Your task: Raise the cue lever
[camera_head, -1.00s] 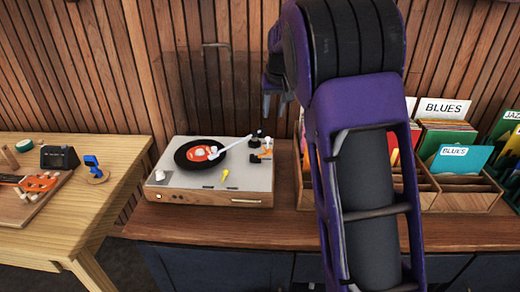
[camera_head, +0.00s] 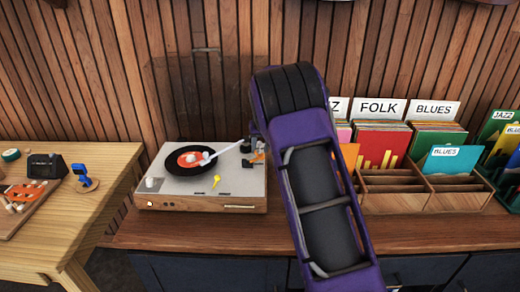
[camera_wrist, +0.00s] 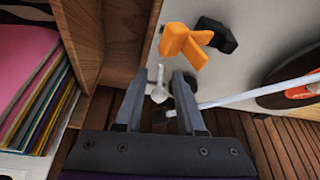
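The turntable (camera_head: 215,188) stands on the wooden counter with a black record with an orange label (camera_head: 190,160) on it. Its white tonearm (camera_head: 225,149) reaches over the record and also shows in the wrist view (camera_wrist: 255,93). In the wrist view, an orange angled piece (camera_wrist: 187,45) and a small pale lever-like piece (camera_wrist: 158,84) show by the tonearm base; I cannot tell which is the cue lever. My gripper (camera_wrist: 160,82) is open, its fingers on either side of the pale piece; contact is unclear. My arm hides the gripper in the head view.
Record crates (camera_head: 395,200) stand right of the turntable; a wooden side and record sleeves (camera_wrist: 30,85) are close left in the wrist view. A wooden table (camera_head: 60,230) is at left.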

